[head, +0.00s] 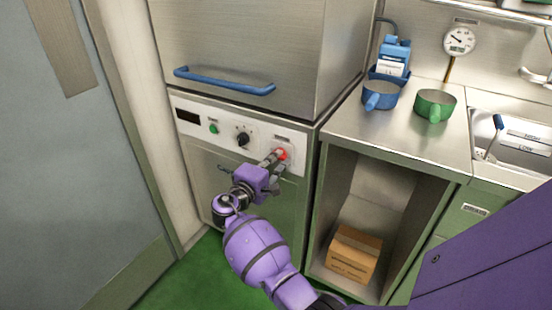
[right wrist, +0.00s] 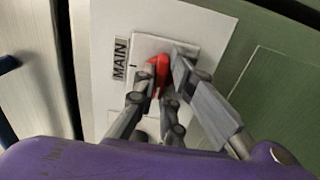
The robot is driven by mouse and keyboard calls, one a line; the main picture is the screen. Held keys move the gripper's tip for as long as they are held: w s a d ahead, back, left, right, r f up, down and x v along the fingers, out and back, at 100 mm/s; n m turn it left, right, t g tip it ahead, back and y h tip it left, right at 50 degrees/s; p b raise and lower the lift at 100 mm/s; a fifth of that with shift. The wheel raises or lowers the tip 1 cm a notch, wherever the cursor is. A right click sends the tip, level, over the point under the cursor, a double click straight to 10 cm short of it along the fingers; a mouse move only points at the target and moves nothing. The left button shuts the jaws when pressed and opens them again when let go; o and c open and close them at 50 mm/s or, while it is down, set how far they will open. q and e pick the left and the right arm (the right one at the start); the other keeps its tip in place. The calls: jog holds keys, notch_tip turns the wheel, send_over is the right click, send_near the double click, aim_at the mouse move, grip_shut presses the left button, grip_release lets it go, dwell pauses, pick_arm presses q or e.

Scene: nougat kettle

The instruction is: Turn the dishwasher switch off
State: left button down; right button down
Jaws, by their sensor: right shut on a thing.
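The dishwasher (head: 230,60) is a steel unit with a white control panel (head: 223,133) below its blue handle. The red switch (head: 282,154) sits at the right end of that panel. In the right wrist view the red switch (right wrist: 160,70) stands on a white plate beside a label reading MAIN. My right gripper (head: 276,158) reaches the panel, and its fingers (right wrist: 165,85) are shut on the red switch, partly hiding it. My left gripper is not in view.
A green button (head: 213,129) and black knob (head: 243,139) are on the panel. A steel counter (head: 400,135) at right holds a blue pan (head: 380,95) and green pan (head: 435,104). A cardboard box (head: 354,254) sits beneath. A grey door (head: 60,170) is at left.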

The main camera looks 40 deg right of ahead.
dwell(0.3)
jog(key=c, duration=1.8)
grip_release()
jog(key=shift+a, duration=0.15)
jog(key=v, duration=1.1)
jog(key=shift+s+a, duration=0.2)
jog(key=shift+a, duration=0.15)
